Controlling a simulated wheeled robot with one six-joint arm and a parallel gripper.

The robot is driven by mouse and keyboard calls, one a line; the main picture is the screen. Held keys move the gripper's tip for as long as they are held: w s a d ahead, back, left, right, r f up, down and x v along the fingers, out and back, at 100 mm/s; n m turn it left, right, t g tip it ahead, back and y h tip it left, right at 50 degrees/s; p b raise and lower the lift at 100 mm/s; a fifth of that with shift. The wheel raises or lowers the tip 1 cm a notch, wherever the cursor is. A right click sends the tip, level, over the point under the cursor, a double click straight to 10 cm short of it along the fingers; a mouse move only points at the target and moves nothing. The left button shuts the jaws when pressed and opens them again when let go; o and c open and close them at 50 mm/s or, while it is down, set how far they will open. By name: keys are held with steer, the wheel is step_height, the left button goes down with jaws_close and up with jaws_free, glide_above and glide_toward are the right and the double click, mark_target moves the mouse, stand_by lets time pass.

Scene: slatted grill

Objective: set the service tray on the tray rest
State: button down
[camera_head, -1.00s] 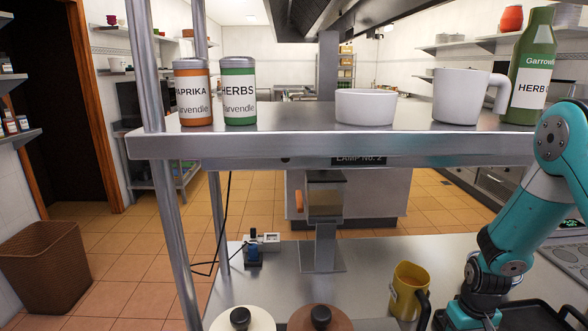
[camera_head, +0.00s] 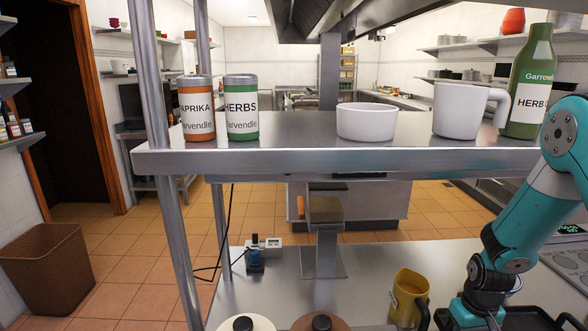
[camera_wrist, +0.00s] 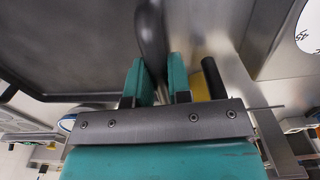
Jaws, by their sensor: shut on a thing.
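The dark service tray (camera_head: 555,316) shows only in part at the lower right of the head view. In the wrist view it is a large dark grey sheet with a raised rim (camera_wrist: 60,97) at the left. My gripper (camera_wrist: 161,75) has its two teal fingers on either side of a dark rounded bar, the tray's handle (camera_wrist: 150,35), and is shut on it. In the head view my gripper (camera_head: 478,318) is low at the right, at the tray's left side. I cannot make out the tray rest for certain.
A yellow mug (camera_head: 408,297) stands just left of my gripper. Two knobbed lids (camera_head: 322,322) are at the bottom. A steel shelf (camera_head: 300,160) with tins, a bowl, a white mug and a green bottle spans above the counter (camera_head: 370,262). A steel post stands mid-counter.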

steer(key=shift+r, duration=0.5)
